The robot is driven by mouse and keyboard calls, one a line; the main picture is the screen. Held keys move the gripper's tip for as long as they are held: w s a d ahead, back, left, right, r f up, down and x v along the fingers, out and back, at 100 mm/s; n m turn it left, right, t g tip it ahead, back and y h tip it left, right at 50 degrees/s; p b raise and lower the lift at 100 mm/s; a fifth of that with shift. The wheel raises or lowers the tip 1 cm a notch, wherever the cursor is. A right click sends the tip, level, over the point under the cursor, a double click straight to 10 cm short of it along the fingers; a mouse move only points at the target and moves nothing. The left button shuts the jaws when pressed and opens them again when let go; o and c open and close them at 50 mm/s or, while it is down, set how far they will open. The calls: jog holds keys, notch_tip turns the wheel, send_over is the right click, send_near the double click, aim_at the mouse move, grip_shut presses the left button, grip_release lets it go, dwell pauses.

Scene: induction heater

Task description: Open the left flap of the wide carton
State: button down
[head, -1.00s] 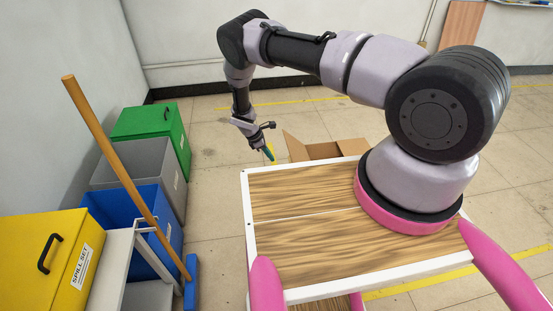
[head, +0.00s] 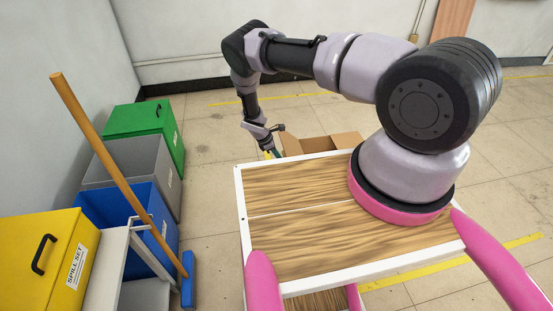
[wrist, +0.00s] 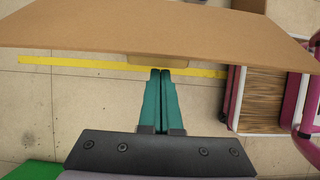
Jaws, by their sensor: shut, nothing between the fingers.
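The wide carton (head: 318,146) stands on the floor beyond my wooden deck, which hides its lower part. Its left flap (head: 291,142) stands up, tilted, in the head view. My gripper (head: 273,153) is just left of that flap, pointing down, with its tips partly hidden by the deck edge. In the wrist view, my gripper's teal fingers (wrist: 160,72) are shut together and empty. A broad brown cardboard panel (wrist: 150,30) spans the top of that view, its lower edge right at the fingertips. I cannot tell whether they touch.
Green (head: 145,120), grey (head: 135,165) and blue (head: 120,205) bins stand along the left wall. A yellow spill-set box (head: 45,255) and a broom (head: 125,180) are nearer. Open tiled floor lies left of the carton.

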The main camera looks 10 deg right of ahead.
jog(key=d+r+y, duration=0.3)
jog(key=d+r, duration=0.1)
jog(key=shift+d+r+y, duration=0.15)
jog(key=shift+d+y, duration=0.25)
jog(key=shift+d+r, duration=0.75)
jog(key=shift+d, duration=0.3)
